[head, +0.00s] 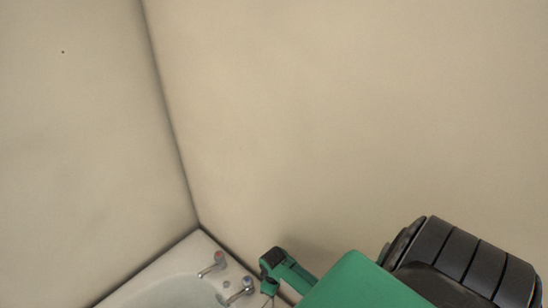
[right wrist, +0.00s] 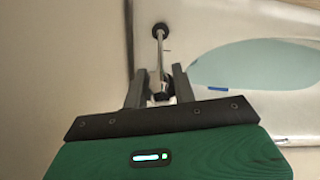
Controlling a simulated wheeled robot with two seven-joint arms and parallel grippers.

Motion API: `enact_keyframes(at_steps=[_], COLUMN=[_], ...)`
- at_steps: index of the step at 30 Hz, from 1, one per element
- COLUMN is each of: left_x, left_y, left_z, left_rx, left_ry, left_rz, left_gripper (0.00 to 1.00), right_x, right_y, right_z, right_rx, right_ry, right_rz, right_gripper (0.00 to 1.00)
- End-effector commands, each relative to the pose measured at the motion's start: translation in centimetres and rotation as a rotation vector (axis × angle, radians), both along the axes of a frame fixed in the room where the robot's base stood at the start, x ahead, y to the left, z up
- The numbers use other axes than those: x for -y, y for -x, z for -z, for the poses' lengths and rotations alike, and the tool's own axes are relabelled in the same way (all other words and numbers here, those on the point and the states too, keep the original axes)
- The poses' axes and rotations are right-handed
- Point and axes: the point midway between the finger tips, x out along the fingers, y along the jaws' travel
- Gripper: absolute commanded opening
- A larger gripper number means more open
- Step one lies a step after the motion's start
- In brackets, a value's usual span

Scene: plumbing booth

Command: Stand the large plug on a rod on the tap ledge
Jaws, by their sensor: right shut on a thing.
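The large plug (right wrist: 161,30) is a black round piece at the far end of a thin pale rod (right wrist: 160,55) in the right wrist view. My right gripper (right wrist: 158,72) is shut on the rod's near part, which lies between its two grey fingers. The plug lies over the pale basin surround in that view, and I cannot tell whether it touches. In the head view my right arm comes in from the lower right, and its hand is beside the tap ledge (head: 207,243). The plug is not clear there. My left gripper is out of view.
Two chrome taps stand on the ledge, one with a red top (head: 213,264) and one nearer (head: 241,290). The white basin (head: 160,290) is cut off at the bottom. Plain beige walls (head: 330,120) meet in a corner behind. A small blue piece (right wrist: 218,88) shows by the basin.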

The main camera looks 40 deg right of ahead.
Motion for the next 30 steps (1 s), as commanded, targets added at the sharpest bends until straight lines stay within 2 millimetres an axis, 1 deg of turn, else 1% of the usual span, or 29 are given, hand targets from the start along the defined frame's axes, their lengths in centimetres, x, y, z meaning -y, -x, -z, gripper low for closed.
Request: enact_keyframes(at_steps=[1, 2, 3, 5, 13, 15, 18, 23, 30], left_x=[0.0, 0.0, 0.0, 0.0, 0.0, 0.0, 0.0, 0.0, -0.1], left_y=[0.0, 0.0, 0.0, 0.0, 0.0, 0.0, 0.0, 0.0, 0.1], left_z=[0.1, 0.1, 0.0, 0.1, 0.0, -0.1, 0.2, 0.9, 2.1], left_rx=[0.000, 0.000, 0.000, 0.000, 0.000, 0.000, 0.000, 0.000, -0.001], left_ry=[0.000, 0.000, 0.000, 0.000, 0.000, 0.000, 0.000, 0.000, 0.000], left_rz=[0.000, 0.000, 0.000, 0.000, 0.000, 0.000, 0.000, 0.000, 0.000], left_gripper=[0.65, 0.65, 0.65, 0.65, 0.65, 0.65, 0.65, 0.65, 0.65], right_x=[0.0, 0.0, 0.0, 0.0, 0.0, 0.0, 0.0, 0.1, 0.1], right_y=[0.0, 0.0, 0.0, 0.0, 0.0, 0.0, -0.1, 0.0, -0.1], right_z=[0.2, 0.2, 0.2, 0.2, 0.1, -0.2, -0.7, -2.7, -6.8], right_rx=[0.000, 0.000, 0.000, 0.000, 0.000, 0.000, 0.003, 0.004, 0.005], right_ry=[0.000, 0.000, 0.000, 0.000, 0.000, 0.000, 0.001, 0.002, 0.002], right_rz=[0.000, 0.000, 0.000, 0.000, 0.000, 0.000, 0.000, -0.002, -0.001], right_gripper=[0.00, 0.31, 0.38, 0.48, 0.48, 0.48, 0.48, 0.48, 0.48])
